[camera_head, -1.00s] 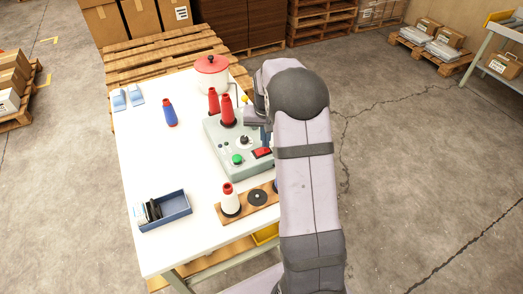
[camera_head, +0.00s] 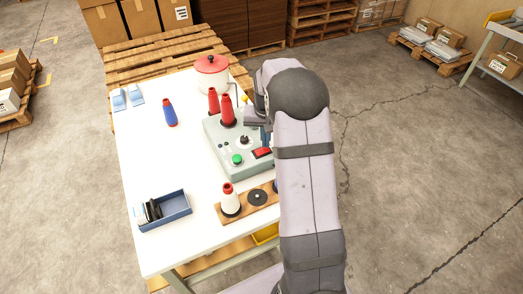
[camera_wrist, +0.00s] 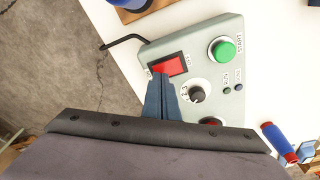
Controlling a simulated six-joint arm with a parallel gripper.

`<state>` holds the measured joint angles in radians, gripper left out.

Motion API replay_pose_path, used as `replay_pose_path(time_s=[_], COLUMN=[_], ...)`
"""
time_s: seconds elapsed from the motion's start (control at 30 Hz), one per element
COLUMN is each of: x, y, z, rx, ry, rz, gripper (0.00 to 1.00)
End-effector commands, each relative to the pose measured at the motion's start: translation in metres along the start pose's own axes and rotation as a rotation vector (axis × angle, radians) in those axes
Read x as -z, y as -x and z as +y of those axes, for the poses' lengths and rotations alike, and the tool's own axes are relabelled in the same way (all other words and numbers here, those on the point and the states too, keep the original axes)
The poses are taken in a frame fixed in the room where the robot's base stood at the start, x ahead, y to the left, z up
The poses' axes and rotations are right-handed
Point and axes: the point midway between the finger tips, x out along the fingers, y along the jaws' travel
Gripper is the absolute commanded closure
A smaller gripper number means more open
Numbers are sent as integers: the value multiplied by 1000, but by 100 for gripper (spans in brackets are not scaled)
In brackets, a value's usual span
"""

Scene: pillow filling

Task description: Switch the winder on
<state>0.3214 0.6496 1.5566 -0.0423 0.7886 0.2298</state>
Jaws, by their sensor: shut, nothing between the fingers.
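The winder (camera_head: 226,143) is a grey-green box on the white table, with two red cones at its back. Its red rocker switch (camera_wrist: 171,67) sits in a dark frame near one edge of the panel; it also shows in the head view (camera_head: 262,153). A green START button (camera_wrist: 223,49) and a dark knob (camera_wrist: 197,94) are beside it. My gripper (camera_wrist: 158,82) is shut and empty, its fingertips at the edge of the red switch. Whether they touch it, I cannot tell. The fingers hide part of the switch's frame. In the head view my arm hides much of the gripper.
A wooden board (camera_head: 264,207) with a white cone stands at the table's front right. A blue bin (camera_head: 166,211) is at the left. A red-lidded pot (camera_head: 212,73) stands at the back. The white table is clear at the left middle.

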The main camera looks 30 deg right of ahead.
Motion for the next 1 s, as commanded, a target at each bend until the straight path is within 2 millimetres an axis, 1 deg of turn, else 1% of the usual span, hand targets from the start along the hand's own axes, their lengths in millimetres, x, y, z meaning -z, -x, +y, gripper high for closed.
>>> replay_pose_path(time_s=[1.0], x=[-2], y=[-12], z=[0], rx=[0], ry=[0], rz=[-1], gripper=[100])
